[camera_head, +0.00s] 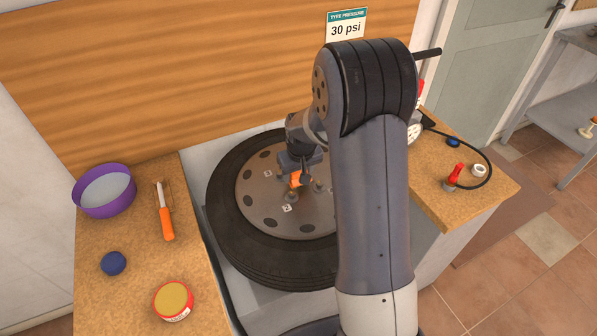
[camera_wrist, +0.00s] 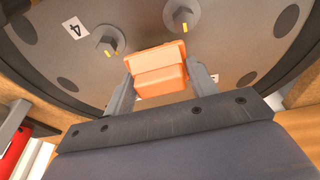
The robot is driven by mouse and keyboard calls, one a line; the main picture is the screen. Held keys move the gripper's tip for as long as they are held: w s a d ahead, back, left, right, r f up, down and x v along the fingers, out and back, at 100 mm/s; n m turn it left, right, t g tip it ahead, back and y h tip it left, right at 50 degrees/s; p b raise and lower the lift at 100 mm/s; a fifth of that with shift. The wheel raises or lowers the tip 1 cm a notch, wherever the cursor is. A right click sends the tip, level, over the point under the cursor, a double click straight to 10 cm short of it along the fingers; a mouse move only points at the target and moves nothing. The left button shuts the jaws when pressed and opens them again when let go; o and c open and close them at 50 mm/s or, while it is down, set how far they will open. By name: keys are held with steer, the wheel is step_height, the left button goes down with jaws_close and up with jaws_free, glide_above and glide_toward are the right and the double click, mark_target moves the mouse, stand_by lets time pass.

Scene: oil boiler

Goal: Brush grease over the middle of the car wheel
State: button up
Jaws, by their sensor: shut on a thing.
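The car wheel (camera_head: 262,212) lies flat in the gap between two wooden counters, its black tyre around a grey metal disc with dark holes and number labels. My gripper (camera_head: 296,172) is over the disc's middle, shut on an orange block-like thing, probably the brush handle (camera_wrist: 157,72). The brush's lower end is hidden in the wrist view, so I cannot tell whether it touches the disc. Bolts with yellow marks (camera_wrist: 182,18) stand up from the disc close by. An open red tin with tan contents, which looks like grease (camera_head: 174,300), stands on the left counter.
The left counter (camera_head: 135,235) also holds a purple bowl (camera_head: 104,191), an orange-handled tool (camera_head: 165,212) and a dark blue ball or cap (camera_head: 113,263). The right counter has a red-topped tool (camera_head: 453,176), a white ring (camera_head: 479,171) and a black hose. My arm hides the wheel's right side.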

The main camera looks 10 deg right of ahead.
steer(key=shift+f, duration=0.1)
steer(key=shift+d, duration=0.6)
steer(key=shift+s+a+r, duration=0.1)
steer(key=shift+a+r, duration=0.1)
steer(key=shift+a, duration=0.95)
steer(key=shift+w+d+f+b, duration=0.1)
steer(key=shift+d+b, duration=0.05)
steer(key=shift+d, duration=0.45)
steer(key=shift+w+d+b, duration=0.1)
steer(key=shift+d+b, duration=0.05)
steer(key=shift+d, duration=0.45)
steer(key=shift+s+a+f, duration=0.1)
steer(key=shift+s+a, duration=0.05)
steer(key=shift+a, duration=0.45)
steer(key=shift+s+a, duration=0.1)
steer(key=shift+a, duration=0.5)
steer(key=shift+w+d, duration=0.25)
steer(key=shift+d, duration=0.9)
steer(key=shift+s+a+b, duration=0.15)
steer(key=shift+a+b, duration=0.15)
steer(key=shift+a, duration=0.3)
